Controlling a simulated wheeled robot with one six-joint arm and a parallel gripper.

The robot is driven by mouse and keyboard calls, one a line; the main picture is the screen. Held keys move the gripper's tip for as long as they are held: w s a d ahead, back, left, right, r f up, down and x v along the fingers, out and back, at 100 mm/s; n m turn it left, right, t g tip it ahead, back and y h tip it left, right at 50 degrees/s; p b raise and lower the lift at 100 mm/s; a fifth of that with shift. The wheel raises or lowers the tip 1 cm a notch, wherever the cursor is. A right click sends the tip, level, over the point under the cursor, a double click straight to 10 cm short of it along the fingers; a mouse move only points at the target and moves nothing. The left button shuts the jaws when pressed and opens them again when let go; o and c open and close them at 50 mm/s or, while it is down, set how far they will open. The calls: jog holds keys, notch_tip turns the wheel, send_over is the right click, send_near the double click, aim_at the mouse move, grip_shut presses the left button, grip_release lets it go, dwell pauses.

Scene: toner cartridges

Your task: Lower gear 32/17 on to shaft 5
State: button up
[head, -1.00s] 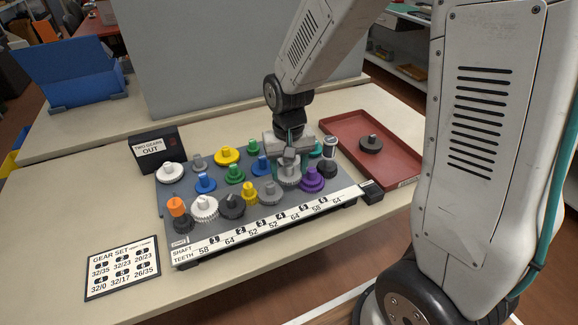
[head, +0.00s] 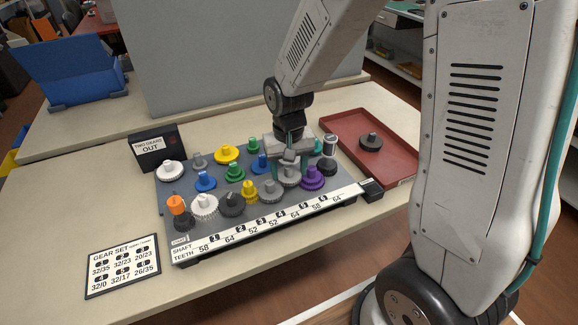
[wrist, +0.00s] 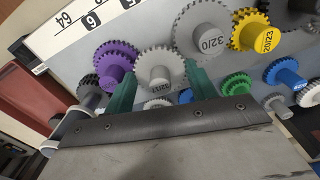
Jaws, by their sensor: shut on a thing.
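Gear 32/17 is the light grey gear (head: 289,182) between my gripper's fingers, in the front row of the grey board. In the wrist view the gear (wrist: 159,58) has its toothed disc beyond the green fingertips, and its label faces the camera, partly cut off by my gripper. My gripper (head: 289,169) is shut on it from above; the fingers also show in the wrist view (wrist: 160,82). The gear stands over the shaft 5 place, and shaft 5 itself is hidden under it. I cannot tell whether the gear is fully down on the board.
A purple gear (head: 312,178) stands close on one side, and a grey 32/0 gear (head: 270,194) on the other. A yellow 20/23 gear (wrist: 248,32) is beyond that. A red tray (head: 399,158) with a dark gear is at the right. The front label strip (head: 270,229) is clear.

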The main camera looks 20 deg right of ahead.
aim_at(288, 167)
jog(key=shift+f, duration=0.1)
jog(key=o, duration=1.1)
jog(key=shift+a, duration=0.1)
jog(key=shift+c, duration=0.2)
jog(key=shift+r, duration=3.9)
